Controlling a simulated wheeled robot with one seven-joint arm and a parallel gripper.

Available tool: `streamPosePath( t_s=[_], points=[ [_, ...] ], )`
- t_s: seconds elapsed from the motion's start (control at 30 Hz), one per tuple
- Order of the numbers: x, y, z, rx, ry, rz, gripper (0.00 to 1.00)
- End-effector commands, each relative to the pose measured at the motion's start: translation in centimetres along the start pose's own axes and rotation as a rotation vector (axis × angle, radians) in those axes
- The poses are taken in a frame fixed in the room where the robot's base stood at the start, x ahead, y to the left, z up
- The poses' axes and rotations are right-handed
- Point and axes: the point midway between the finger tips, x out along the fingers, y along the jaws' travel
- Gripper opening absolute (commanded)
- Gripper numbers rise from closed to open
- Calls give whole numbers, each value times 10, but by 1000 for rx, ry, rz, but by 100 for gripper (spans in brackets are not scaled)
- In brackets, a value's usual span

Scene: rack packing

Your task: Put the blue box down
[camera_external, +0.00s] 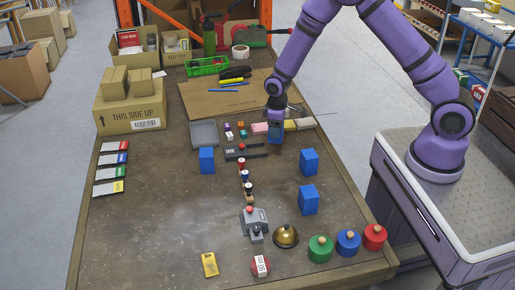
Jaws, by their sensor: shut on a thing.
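Three blue boxes stand on the brown table (150,235): one left of centre (207,161), one at right (309,162), and one nearer the front at right (308,200). My gripper (275,138) points down over the back middle of the table, beyond these boxes. It is shut on a blue box (275,130), which is small in view and partly covered by the fingers. I cannot tell whether this box touches the table.
A grey tray (204,134), small coloured blocks and a black device (240,152) lie left of my gripper. A pink and a yellow item lie close around it. Coloured round pieces (347,243) and a brass bell (285,236) line the front. The front-left table is mostly clear.

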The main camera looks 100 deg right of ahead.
Motion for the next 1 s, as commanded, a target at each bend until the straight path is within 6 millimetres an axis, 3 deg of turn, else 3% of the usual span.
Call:
streamPosePath(
  t_s=[0.2, 0.47, 0.67, 1.0],
  points=[
    [38, 0, 0, 0, -2, -1, 36],
    [57, 0, 0, 0, -1, 0, 36],
    [83, -1, 0, 0, -2, -1, 36],
    [87, 0, -1, 0, 1, 0, 36]
  ],
)
